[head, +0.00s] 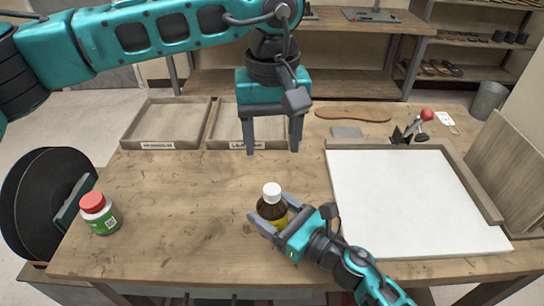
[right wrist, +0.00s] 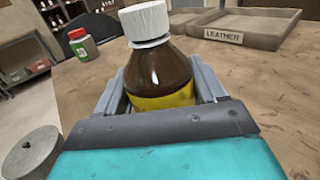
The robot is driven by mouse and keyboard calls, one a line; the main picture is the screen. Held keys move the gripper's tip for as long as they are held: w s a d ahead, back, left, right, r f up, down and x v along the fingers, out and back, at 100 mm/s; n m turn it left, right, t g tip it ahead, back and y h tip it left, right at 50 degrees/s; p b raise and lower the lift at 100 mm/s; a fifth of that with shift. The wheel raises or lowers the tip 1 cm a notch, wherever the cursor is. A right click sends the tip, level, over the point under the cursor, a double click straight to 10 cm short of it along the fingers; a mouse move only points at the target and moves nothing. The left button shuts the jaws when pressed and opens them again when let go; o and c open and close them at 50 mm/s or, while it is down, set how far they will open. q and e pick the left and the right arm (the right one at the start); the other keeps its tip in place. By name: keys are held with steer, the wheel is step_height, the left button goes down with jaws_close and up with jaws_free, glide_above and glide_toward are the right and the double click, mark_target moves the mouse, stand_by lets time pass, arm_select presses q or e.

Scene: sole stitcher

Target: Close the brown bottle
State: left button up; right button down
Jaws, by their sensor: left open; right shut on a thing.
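The brown bottle (head: 271,212) stands upright on the wooden table, with a yellow label and a white cap (head: 272,190) on its neck. In the right wrist view the bottle (right wrist: 160,72) stands between the fingers and the white cap (right wrist: 146,22) sits on top; I cannot tell how tight it is. My right gripper (head: 268,224) is shut on the bottle's lower body; it also shows in the right wrist view (right wrist: 165,95). My left gripper (head: 272,150) is open and empty, pointing down above the table, higher than the cap and behind the bottle.
A green bottle with a red cap (head: 99,213) stands at the table's left. Two wooden trays (head: 133,143) lie at the back left. A white board (head: 410,205) covers the right side. A brown sole (head: 353,114) lies at the back.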

arm_select(q)
steer(key=shift+r, duration=0.5)
arm_select(e)
jaws_free()
steer(key=b+v, duration=0.2)
steer(key=v, duration=0.9)
steer(key=shift+s+d+f, duration=0.15)
steer(key=shift+s+d, duration=0.1)
arm_select(q)
steer(key=shift+f, duration=1.25)
arm_select(e)
steer(key=shift+s+d, duration=0.4)
steer(key=shift+d, duration=0.1)
